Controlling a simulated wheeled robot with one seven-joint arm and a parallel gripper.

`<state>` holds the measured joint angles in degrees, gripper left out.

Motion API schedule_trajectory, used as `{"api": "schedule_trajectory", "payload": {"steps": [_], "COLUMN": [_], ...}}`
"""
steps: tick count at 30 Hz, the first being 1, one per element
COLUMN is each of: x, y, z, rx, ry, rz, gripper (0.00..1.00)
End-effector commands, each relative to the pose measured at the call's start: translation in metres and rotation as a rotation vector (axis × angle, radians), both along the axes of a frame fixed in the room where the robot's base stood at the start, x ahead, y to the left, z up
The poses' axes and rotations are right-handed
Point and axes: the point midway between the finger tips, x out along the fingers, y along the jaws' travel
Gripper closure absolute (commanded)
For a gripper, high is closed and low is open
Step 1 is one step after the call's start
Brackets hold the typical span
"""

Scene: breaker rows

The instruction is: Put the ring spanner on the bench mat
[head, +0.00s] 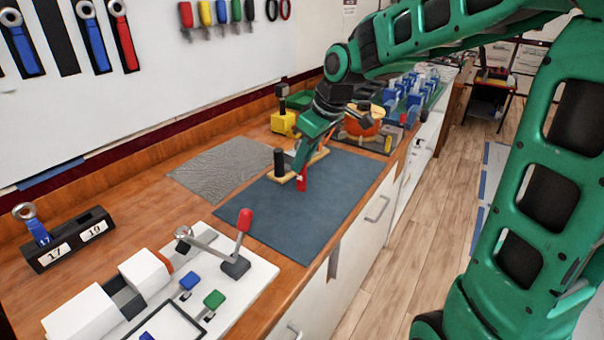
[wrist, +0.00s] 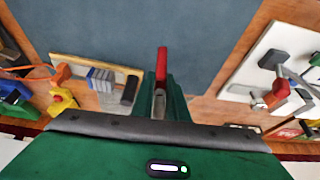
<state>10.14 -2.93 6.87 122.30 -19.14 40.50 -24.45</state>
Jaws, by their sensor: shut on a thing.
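The bench mat (head: 315,210) is a flat blue-grey sheet on the wooden bench; it also fills the upper middle of the wrist view (wrist: 215,35). My gripper (head: 304,168) points down over the mat's far part. It is shut on the ring spanner, whose red handle (head: 302,182) sticks out below the fingers. In the wrist view the red handle (wrist: 162,62) extends past the fingertips (wrist: 161,95), with a grey metal part between them. The ring end is hidden by the gripper. I cannot tell whether the handle touches the mat.
A wooden block with a black post (head: 281,165) stands on the mat beside my gripper. A rack (head: 68,240) marked 17 and 19 holds a blue spanner. A white fixture with a red-knobbed lever (head: 243,220) is in front. The mat's near part is clear.

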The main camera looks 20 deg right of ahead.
Motion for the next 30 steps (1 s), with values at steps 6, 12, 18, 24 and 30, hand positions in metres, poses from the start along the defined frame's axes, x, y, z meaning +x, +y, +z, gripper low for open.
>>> {"api": "schedule_trajectory", "payload": {"steps": [6,12,18,24,30], "x": [0.005,0.004,0.005,0.005,0.005], "y": [-0.007,-0.007,-0.007,-0.007,-0.007], "z": [-0.013,-0.04,-0.044,-0.045,-0.046], "rx": [0.0,0.0,0.0,0.0,0.0], "ry": [0.001,0.001,-0.001,-0.001,-0.001], "rz": [-0.002,-0.003,-0.003,-0.003,-0.003], "gripper": [1.0,1.0,1.0,1.0,0.68]}}
